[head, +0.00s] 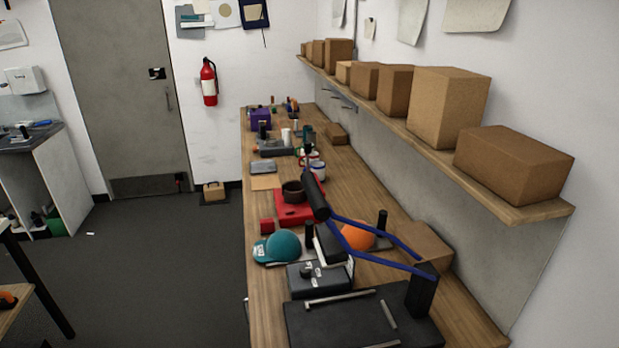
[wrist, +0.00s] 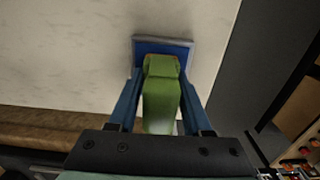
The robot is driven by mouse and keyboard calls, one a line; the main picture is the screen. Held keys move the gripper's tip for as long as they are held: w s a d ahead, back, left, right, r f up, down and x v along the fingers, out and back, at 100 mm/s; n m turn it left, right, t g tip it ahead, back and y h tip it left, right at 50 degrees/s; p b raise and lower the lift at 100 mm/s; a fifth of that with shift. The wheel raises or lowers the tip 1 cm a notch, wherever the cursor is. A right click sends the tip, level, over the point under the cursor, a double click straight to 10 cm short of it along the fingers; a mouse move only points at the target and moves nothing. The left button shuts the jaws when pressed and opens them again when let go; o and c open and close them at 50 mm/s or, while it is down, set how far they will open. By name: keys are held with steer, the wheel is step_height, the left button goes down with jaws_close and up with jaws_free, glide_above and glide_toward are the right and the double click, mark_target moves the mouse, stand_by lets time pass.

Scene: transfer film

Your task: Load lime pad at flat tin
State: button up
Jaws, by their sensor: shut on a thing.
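In the wrist view my gripper (wrist: 160,85) has its two blue fingers closed on the sides of the lime pad (wrist: 162,108), a green block. The pad stretches from near the palm to past the fingertips. Just beyond its far end is a shallow blue piece with a grey rim, which looks like the flat tin (wrist: 144,47). The pad's far end overlaps the tin in the picture; I cannot tell whether they touch. Neither the gripper, the pad nor the tin can be made out in the head view.
The wrist view shows a pale surface (wrist: 70,50) around the tin, with a brown strip at lower left and a dark band at right. In the head view a long wooden bench (head: 262,325) is crowded with tools and caps. Cardboard boxes (head: 448,105) line the shelf above it.

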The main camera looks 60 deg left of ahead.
steer(key=shift+f, duration=0.1)
step_height(320, 180, up, 7)
steer(key=p, duration=0.7)
stand_by(1.0)
steer(key=w+d+m+b, duration=0.2)
steer(key=b, duration=0.1)
steer(key=w+d+f+m+b, duration=0.1)
steer(key=w+d+m+b, duration=0.1)
steer(key=w+b, duration=0.1)
steer(key=w+d+f+m+b, duration=0.1)
steer(key=w+d+m+b, duration=0.1)
steer(key=w+b, duration=0.1)
steer(key=shift+w+d+f, duration=0.1)
steer(key=shift+d+f, duration=0.1)
steer(key=shift+d, duration=0.2)
steer(key=w+d+m+b, duration=0.1)
steer(key=d+m+b, duration=0.1)
steer(key=d, duration=0.1)
steer(key=w+d+m+b, duration=0.1)
steer(key=d+m+b, duration=0.1)
steer(key=d+b, duration=0.1)
steer(key=w+d+m+b, duration=0.2)
steer(key=d+m+b, duration=0.1)
steer(key=d, duration=0.1)
steer(key=shift+w+d, duration=0.1)
steer(key=shift+d, duration=0.1)
steer(key=shift+d+r+m, duration=0.2)
steer(key=shift+d+m, duration=0.1)
steer(key=shift+d, duration=0.05)
